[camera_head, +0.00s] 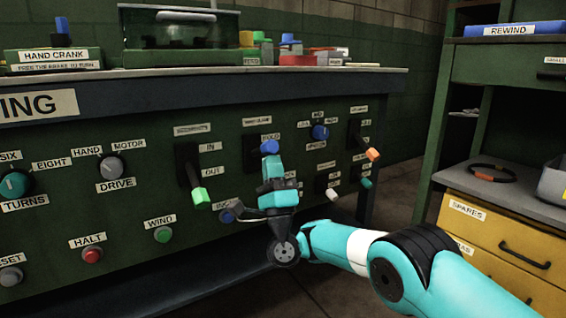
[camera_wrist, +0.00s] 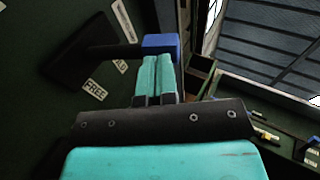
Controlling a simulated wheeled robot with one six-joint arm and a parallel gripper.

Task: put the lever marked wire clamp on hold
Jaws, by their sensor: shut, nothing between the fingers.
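The wire clamp lever has a blue knob (camera_head: 269,146) and stands on the green panel under a small label (camera_head: 256,121) too blurred to read surely. In the head view the knob appears just below the HOLD label (camera_head: 270,137). My teal gripper (camera_head: 271,160) is shut and empty, right at the knob's underside and hiding the lower part of the lever plate. In the wrist view the fingertips (camera_wrist: 156,60) meet or nearly meet the blue knob (camera_wrist: 160,42); contact is unclear. The black lever arm runs left to its plate, near the FREE label (camera_wrist: 95,88). Its exact setting is unclear.
A lever with a green knob (camera_head: 201,196), marked IN and OUT, stands left of my gripper. An orange-tipped lever (camera_head: 372,154) and a blue dial (camera_head: 320,132) are to the right. Yellow drawers (camera_head: 500,235) stand at right. The bench top (camera_head: 200,76) overhangs the panel.

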